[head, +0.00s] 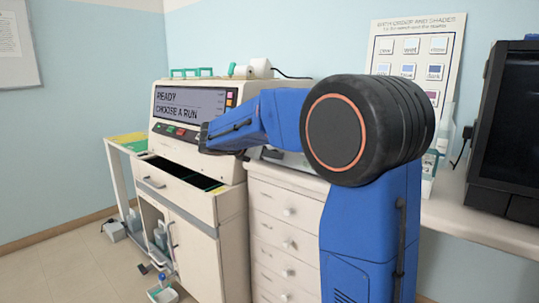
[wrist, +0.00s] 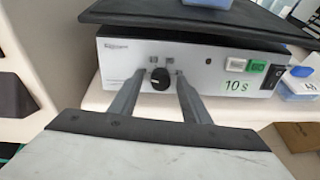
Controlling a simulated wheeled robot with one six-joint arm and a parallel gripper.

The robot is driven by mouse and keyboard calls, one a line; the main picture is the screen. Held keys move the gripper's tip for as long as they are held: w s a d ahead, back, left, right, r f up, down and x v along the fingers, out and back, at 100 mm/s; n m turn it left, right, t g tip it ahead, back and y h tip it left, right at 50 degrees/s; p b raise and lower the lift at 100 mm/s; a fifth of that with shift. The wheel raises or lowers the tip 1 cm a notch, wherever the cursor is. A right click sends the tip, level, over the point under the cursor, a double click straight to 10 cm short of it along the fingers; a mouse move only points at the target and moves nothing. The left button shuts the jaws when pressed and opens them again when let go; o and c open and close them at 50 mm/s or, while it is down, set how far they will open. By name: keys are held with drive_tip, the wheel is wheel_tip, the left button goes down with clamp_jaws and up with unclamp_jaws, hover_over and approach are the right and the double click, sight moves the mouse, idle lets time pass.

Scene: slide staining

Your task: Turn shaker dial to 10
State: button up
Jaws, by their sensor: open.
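In the wrist view, the shaker (wrist: 210,67) is a white box with a dark platform on top. Its black round dial (wrist: 160,78) is on the front face, left of centre. My gripper (wrist: 158,77) is open, with one grey finger on each side of the dial. I cannot tell whether the fingers touch it. Small marks sit above the dial, too blurred to read. In the head view my blue arm hides the shaker and the fingertips.
White and green switches (wrist: 257,67) and a black rocker are on the shaker's right. A blue-capped container (wrist: 301,80) stands beside it. In the head view, a stainer (head: 190,107) showing "READY CHOOSE A RUN" stands left, and a dark cabinet (head: 510,130) stands right.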

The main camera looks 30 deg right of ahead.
drive_tip(key=c, duration=1)
drive_tip(key=shift+c, duration=0.2)
drive_tip(key=shift+m, duration=0.5)
drive_tip(key=m, duration=0.3)
drive_tip(key=shift+m, duration=0.4)
drive_tip(key=m, duration=0.4)
drive_tip(key=shift+m, duration=0.6)
drive_tip(key=o, duration=1)
